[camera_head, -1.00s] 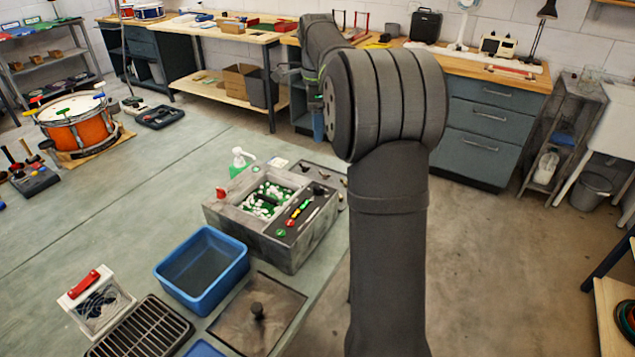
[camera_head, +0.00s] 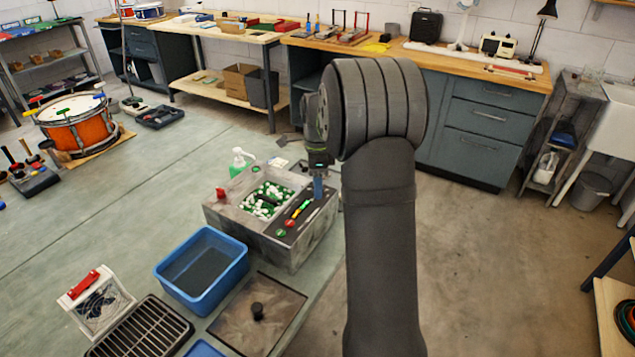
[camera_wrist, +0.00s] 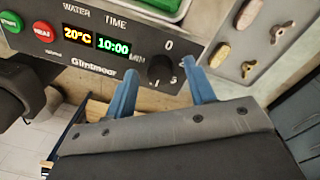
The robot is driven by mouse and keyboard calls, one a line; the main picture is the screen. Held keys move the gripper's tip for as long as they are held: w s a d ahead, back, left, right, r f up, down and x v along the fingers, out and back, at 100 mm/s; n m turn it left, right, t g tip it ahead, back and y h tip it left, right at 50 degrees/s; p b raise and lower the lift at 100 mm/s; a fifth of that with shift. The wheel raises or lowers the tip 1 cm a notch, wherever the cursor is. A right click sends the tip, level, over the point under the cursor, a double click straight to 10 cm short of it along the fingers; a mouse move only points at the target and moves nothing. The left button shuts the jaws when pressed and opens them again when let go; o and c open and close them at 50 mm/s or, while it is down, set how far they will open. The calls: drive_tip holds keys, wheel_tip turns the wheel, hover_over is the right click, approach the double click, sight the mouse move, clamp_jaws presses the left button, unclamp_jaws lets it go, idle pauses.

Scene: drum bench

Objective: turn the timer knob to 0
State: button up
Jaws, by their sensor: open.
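The black timer knob (camera_wrist: 162,70) is on the dark control panel in the wrist view, under a printed 0 and beside smaller marks. Its pointer direction is too small to tell. The TIME display (camera_wrist: 113,46) beside it reads 10:00, and the WATER display (camera_wrist: 78,34) reads 20°C. My gripper (camera_wrist: 163,76) is open, its blue fingers left and right of the knob with gaps visible; contact cannot be told. In the head view my gripper (camera_head: 318,187) points down at the far end of the grey machine's (camera_head: 290,255) panel and hides the knob there.
Green START and red HEAT (camera_wrist: 43,32) buttons sit left of the displays. The machine's basin holds a green basket (camera_head: 265,200) with white pieces. A soap bottle (camera_head: 240,160) stands behind it. A blue bin (camera_head: 203,268) and a lid (camera_head: 258,312) lie nearby.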

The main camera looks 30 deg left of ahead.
drive_tip(key=shift+f, duration=0.1)
drive_tip(key=c, duration=1)
